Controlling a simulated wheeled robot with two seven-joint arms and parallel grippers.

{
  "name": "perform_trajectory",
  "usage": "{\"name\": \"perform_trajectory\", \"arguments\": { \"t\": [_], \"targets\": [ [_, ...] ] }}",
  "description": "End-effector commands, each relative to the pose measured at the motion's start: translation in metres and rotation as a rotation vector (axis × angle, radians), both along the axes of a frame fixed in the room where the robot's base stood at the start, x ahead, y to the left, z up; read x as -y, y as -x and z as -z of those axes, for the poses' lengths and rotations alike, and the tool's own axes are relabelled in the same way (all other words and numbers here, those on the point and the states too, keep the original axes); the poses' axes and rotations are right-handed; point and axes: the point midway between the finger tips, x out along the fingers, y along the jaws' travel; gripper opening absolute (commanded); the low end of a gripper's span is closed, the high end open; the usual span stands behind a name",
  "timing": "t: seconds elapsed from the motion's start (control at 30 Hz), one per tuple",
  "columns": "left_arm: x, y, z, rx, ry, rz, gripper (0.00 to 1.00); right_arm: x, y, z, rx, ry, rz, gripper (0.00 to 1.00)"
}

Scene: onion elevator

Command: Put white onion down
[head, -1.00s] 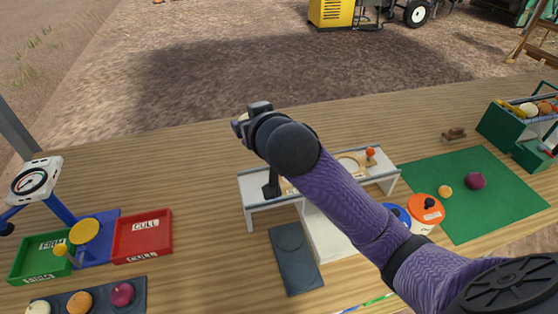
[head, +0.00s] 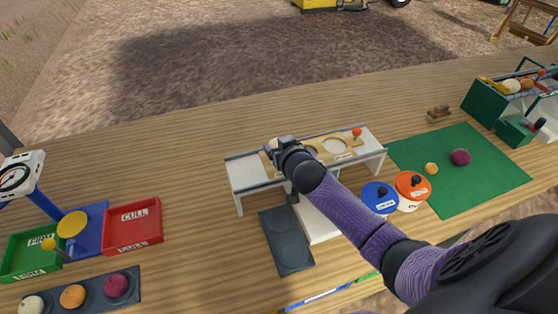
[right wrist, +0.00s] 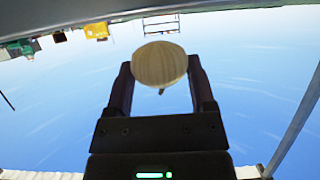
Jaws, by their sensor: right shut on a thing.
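The white onion (right wrist: 159,64) is pale cream and sits between the fingers of my right gripper (right wrist: 160,85) in the right wrist view. My right gripper is shut on it. In the head view my right gripper (head: 284,144) is over the left part of the wooden plate with round holes on the white raised stand (head: 246,174). The onion is mostly hidden behind the gripper there, and I cannot tell whether it touches the plate. My left gripper is not in view.
A dark pad (head: 288,252) lies before the stand. A green mat (head: 440,190) holds two onions. Red (head: 152,236) and green (head: 20,270) trays and a dark tray of onions (head: 130,302) are left.

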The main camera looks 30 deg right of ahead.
Motion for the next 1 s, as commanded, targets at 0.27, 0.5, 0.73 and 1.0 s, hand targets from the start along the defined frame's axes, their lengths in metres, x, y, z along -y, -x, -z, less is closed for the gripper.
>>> {"name": "perform_trajectory", "arguments": {
  "t": [0.27,0.5,0.73,1.0],
  "targets": [
    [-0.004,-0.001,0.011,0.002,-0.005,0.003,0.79,-0.001,0.000,0.031,0.000,0.000,-0.001,0.01],
    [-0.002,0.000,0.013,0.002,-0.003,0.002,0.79,-0.001,0.000,0.033,-0.001,-0.001,-0.001,0.72],
    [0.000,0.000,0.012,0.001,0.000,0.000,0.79,0.000,0.000,0.032,0.000,0.000,-0.001,1.00],
    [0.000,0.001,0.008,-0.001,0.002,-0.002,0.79,-0.003,0.011,0.027,0.000,-0.003,-0.002,1.00]
  ]
}}
